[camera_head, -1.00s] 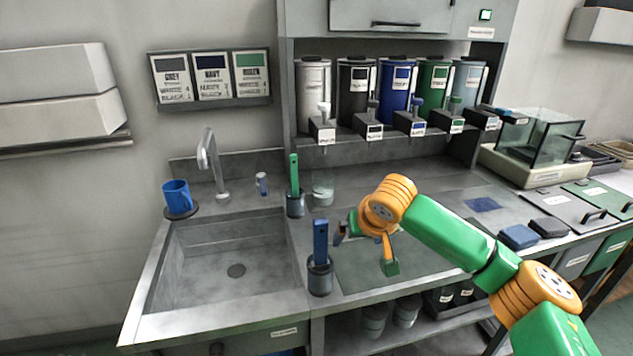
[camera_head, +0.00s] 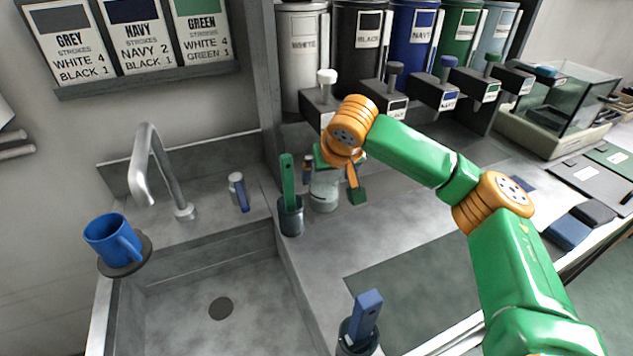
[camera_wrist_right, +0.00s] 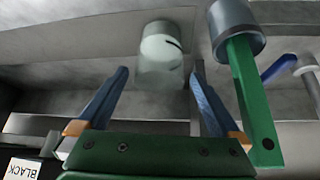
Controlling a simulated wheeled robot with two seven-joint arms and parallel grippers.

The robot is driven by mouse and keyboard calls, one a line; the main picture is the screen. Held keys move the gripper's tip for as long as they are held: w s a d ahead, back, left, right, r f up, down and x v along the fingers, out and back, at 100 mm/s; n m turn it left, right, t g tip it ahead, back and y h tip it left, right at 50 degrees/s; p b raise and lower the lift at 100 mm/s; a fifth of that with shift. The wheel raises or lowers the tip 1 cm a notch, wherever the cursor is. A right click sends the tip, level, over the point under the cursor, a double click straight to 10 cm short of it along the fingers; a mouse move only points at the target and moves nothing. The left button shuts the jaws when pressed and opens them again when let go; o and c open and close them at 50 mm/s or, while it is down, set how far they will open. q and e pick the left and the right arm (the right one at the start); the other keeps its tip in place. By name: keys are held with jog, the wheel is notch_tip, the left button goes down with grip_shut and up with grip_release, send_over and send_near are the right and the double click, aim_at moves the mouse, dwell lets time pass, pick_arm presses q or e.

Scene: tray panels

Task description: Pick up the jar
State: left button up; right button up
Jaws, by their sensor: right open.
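The jar (camera_head: 325,190) is a clear glass vessel with a pale, whitish look. It stands upright on the counter, below the paint dispensers and right of the cup with the green-handled tool. In the right wrist view the jar (camera_wrist_right: 161,52) shows beyond and between the two blue fingers. My right gripper (camera_wrist_right: 158,85) is open, with its fingers spread to either side of the jar's line. In the head view my right gripper (camera_head: 313,170) is at the jar and partly covers its upper part; contact cannot be told. My left gripper is not in view.
A cup with a green-handled tool (camera_head: 288,190) stands close left of the jar. A blue-handled tool in a cup (camera_head: 361,325) stands nearer. The sink (camera_head: 190,310) and blue mug (camera_head: 113,240) lie left. Dispenser taps (camera_head: 325,95) overhang behind. The counter right of the jar is clear.

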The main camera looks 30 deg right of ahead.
jog(key=p+x, duration=0.1)
jog(key=x, duration=0.5)
jog(key=shift+f, duration=0.4)
jog(key=shift+s+r, duration=0.1)
jog(key=c, duration=1.3)
jog(key=shift+c, duration=1.2)
jog(key=shift+r, duration=0.15)
